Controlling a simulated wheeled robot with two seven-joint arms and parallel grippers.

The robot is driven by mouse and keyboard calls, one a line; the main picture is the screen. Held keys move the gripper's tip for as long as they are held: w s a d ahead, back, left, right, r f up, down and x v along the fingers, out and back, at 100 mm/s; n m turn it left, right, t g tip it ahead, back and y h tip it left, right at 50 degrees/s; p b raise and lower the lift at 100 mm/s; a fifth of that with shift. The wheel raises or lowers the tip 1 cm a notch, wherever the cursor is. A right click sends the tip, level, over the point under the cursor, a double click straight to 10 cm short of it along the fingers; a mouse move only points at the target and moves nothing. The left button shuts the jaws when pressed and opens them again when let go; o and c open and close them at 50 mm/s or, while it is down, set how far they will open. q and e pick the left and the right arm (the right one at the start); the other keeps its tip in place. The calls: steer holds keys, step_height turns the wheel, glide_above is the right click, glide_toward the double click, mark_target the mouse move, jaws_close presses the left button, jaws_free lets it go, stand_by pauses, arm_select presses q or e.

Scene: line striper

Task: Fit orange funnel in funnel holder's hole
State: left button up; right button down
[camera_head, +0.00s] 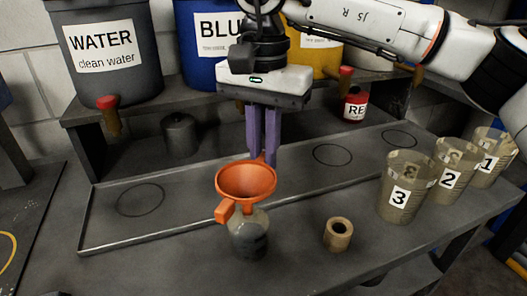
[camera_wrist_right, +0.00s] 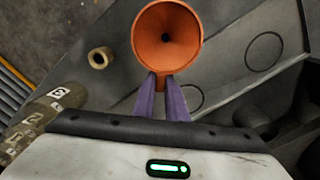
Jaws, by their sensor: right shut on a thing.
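The orange funnel (camera_head: 246,181) is wide end up, its handle pinched between the purple fingers of my right gripper (camera_head: 263,158). In the head view it appears over the neck of a small glass bottle (camera_head: 248,238); I cannot tell whether its spout is inside or above the neck. In the right wrist view the funnel (camera_wrist_right: 167,40) lies just beyond the fingertips (camera_wrist_right: 165,82) and hides the bottle. A short tan cylinder with a hole in its top (camera_head: 338,234), probably the funnel holder, stands to the right, apart from the funnel. My left gripper is not in view.
Cups numbered 3 (camera_head: 405,190), 2 (camera_head: 450,172) and 1 (camera_head: 490,160) stand at the right. A shallow tray with marked circles (camera_head: 200,220) lies behind the bottle. A small grey pot (camera_head: 179,135) and red jar (camera_head: 355,105) stand behind, below large labelled drums.

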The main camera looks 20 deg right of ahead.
steer(key=shift+r+p, duration=0.65)
steer(key=shift+r, duration=0.3)
steer(key=shift+r+p, duration=0.7)
steer(key=shift+r, duration=0.1)
steer(key=shift+r+p, duration=0.5)
steer(key=shift+p, duration=0.05)
